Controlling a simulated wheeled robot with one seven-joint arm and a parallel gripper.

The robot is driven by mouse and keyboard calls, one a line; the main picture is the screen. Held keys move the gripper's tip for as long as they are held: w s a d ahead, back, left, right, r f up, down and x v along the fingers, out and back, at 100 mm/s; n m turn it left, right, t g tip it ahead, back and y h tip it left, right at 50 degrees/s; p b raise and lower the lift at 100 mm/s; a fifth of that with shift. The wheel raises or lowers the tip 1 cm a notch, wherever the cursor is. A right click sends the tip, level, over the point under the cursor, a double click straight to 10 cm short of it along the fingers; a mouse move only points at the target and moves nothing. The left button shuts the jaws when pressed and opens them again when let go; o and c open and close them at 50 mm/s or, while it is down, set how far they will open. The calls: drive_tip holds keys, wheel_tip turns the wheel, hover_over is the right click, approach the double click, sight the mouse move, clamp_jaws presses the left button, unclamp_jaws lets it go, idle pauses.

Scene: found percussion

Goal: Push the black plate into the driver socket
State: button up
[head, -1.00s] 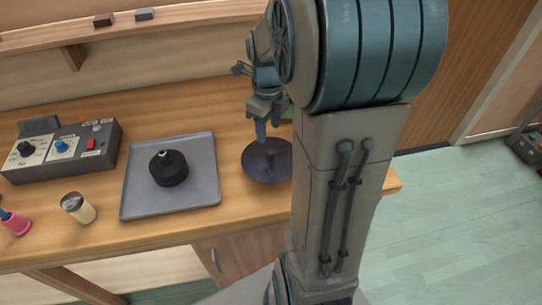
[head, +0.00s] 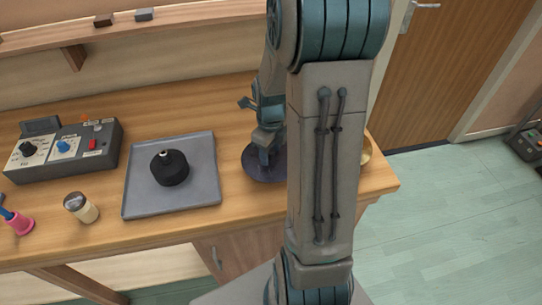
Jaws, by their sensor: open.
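A dark, nearly black round plate (head: 252,170) lies on the wooden bench to the right of the grey tray. Its right part is hidden behind my arm. A squat black driver (head: 171,173) stands on the tray, with a small pale metal socket (head: 165,155) on top. The socket looks empty. My gripper (head: 264,158) is open and points down over the plate, its fingertips at or just above the plate's middle. I cannot tell whether they touch it, and my arm hides part of the gripper.
The grey tray (head: 207,190) lies between the plate and a control box (head: 70,150) with knobs. A small cream-and-dark jar (head: 80,207) and a pink-based item (head: 19,224) stand at front left. A brassy object (head: 365,152) shows partly behind my arm near the bench's right end.

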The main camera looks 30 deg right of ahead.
drive_tip(key=c, duration=1)
clamp_jaws()
drive_tip(key=shift+r, duration=0.15)
